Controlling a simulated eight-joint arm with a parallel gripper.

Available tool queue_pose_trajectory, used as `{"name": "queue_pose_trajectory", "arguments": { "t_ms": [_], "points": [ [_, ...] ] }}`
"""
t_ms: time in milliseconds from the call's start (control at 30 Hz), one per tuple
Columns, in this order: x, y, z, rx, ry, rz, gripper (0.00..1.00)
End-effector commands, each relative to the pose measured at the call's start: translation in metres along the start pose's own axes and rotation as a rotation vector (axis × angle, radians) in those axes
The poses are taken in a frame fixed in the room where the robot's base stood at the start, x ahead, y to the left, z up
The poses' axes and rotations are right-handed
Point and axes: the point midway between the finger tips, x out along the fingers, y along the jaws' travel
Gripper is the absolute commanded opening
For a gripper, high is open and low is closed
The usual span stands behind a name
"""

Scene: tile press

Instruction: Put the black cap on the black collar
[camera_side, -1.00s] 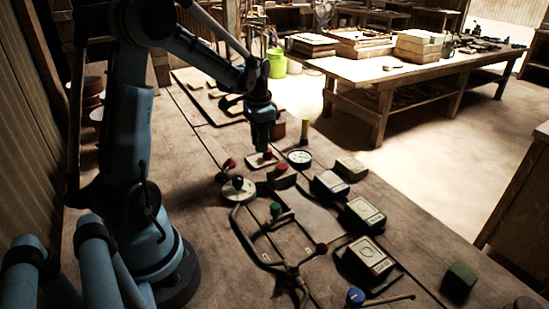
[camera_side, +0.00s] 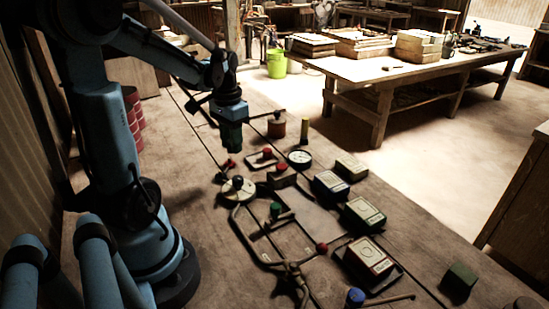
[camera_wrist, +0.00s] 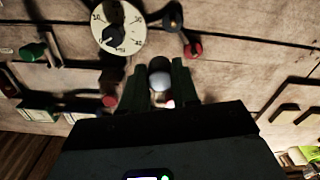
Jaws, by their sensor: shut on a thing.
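My gripper (camera_side: 231,148) hangs above the table, left of the red-knobbed plate and above the pale dial. In the wrist view its two dark green fingers (camera_wrist: 157,66) are shut on a small round piece, dark on top and grey below, which looks like the black cap (camera_wrist: 159,65). The fingers hide the piece in the side view. A dark round post (camera_wrist: 172,17) with a lever stands just beyond the fingertips in the wrist view. I cannot tell for sure whether it is the black collar.
A pale dial (camera_side: 236,190) with a dark knob, also in the wrist view (camera_wrist: 128,38), lies nearby. A red-knobbed plate (camera_side: 259,162), a white gauge (camera_side: 299,158) and several meter boxes (camera_side: 366,257) stand to the right. A tube frame (camera_side: 243,237) crosses the table front.

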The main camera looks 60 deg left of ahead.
Motion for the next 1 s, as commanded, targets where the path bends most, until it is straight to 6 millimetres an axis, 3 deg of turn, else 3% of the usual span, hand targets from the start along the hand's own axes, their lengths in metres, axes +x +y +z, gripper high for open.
{"name": "queue_pose_trajectory", "arguments": {
  "t_ms": [100,233,1000],
  "points": [
    [0.005,-0.017,0.019,-0.065,0.000,0.000,0.02],
    [0.009,-0.024,0.028,-0.095,0.000,0.000,0.02],
    [0.065,-0.025,0.029,-0.099,0.000,0.000,0.02]
  ]
}}
